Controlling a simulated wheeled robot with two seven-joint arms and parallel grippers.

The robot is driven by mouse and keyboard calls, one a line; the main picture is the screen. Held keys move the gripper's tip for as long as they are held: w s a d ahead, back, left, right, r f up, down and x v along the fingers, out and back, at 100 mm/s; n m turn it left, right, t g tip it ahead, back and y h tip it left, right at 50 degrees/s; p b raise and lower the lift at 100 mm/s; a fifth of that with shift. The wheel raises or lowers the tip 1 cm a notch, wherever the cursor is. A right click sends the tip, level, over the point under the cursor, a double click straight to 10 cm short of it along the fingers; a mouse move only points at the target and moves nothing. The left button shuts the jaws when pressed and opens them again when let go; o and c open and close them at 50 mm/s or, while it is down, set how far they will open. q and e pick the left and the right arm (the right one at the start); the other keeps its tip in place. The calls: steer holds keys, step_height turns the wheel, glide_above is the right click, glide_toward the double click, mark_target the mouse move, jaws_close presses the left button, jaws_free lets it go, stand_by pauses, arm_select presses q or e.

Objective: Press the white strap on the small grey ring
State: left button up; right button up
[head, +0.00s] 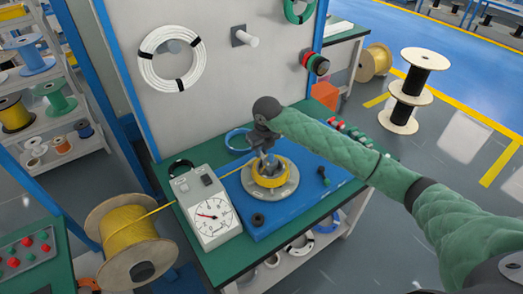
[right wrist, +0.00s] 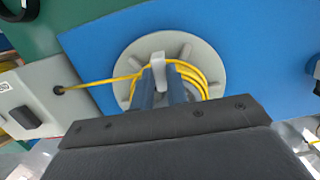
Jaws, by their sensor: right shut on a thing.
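The small grey ring (head: 290,190), a round grey form with spokes, sits on the blue board and carries a coil of yellow cable (head: 272,180). It also shows in the right wrist view (right wrist: 127,75). A short pale white strap (right wrist: 158,62) stands up across the coil at the ring's middle. My right gripper (head: 268,160) points down over the coil. In the right wrist view its two blue-grey fingers (right wrist: 162,85) are close around the strap, shut on it. The fingers hide the strap's lower part. My left gripper is not in view.
The yellow cable runs from a large spool (head: 128,245) through a grey meter box (head: 209,208) to the ring. A small black ring (head: 257,220) and a dark-green piece (head: 323,172) lie on the blue board (head: 265,233). A blue cable loop (head: 238,140) lies behind.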

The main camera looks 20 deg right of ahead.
steer(key=shift+s+f+b, duration=0.1)
steer(key=shift+f+b, duration=0.1)
steer(key=shift+b, duration=0.2)
stand_by(0.9)
stand_by(0.4)
steer(key=o, duration=0.9)
steer(key=shift+c, duration=0.2)
steer(key=shift+r, duration=0.1)
steer(key=shift+r+p, duration=0.3)
steer(key=shift+r, duration=0.4)
steer(key=shift+r+p, duration=0.85)
steer(key=shift+r, duration=2.45)
